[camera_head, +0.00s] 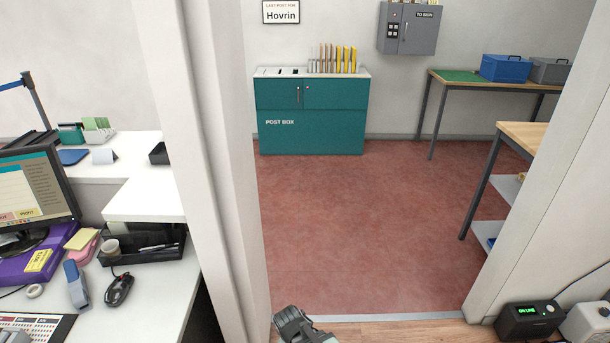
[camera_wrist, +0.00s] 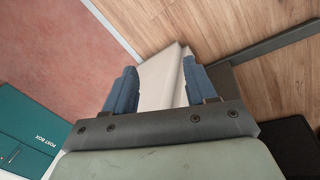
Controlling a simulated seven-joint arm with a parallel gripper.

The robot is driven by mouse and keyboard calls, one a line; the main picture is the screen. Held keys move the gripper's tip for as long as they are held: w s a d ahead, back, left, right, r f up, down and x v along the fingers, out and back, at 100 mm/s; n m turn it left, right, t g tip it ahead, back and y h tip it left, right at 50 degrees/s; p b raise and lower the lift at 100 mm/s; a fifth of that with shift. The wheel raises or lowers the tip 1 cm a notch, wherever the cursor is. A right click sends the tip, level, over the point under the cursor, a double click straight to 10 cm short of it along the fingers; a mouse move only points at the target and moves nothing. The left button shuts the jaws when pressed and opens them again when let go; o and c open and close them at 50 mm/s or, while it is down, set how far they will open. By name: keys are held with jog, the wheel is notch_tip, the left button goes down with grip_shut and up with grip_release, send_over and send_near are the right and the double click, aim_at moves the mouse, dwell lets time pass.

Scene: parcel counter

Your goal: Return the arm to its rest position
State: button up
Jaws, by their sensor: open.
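My gripper (camera_wrist: 160,82) shows in the wrist view as two blue-grey fingers set well apart on a dark bar. It is open, and I see nothing held in it. A pale upright surface, which looks like part of the doorway wall (camera_wrist: 163,84), lies behind the gap between the fingers; I cannot tell how far off it is. In the head view, a grey end part of my arm (camera_head: 297,325) shows at the bottom edge, low in front of the doorway. The rest of the arm is out of view.
A white door post (camera_head: 205,150) stands left of the doorway, beside a cluttered desk (camera_head: 160,262). A teal post box (camera_head: 312,116) stands beyond, on clear red floor (camera_head: 350,230). A table (camera_head: 520,130) is at right. A black "ON LINE" device (camera_head: 528,320) is at lower right.

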jog(key=s+d+f+m+g, duration=0.4)
jog(key=s+d+f+m, duration=0.2)
jog(key=s+d+f, duration=0.55)
jog(key=s+d+f+m+g, duration=0.3)
jog(key=s+d+m+g, duration=0.2)
jog(key=s, duration=0.9)
jog(key=d+m, duration=0.1)
jog(key=d, duration=0.2)
jog(key=shift+s+d+f+m+y, duration=0.2)
jog(key=shift+d+m+y, duration=0.1)
jog(key=shift+m, duration=0.1)
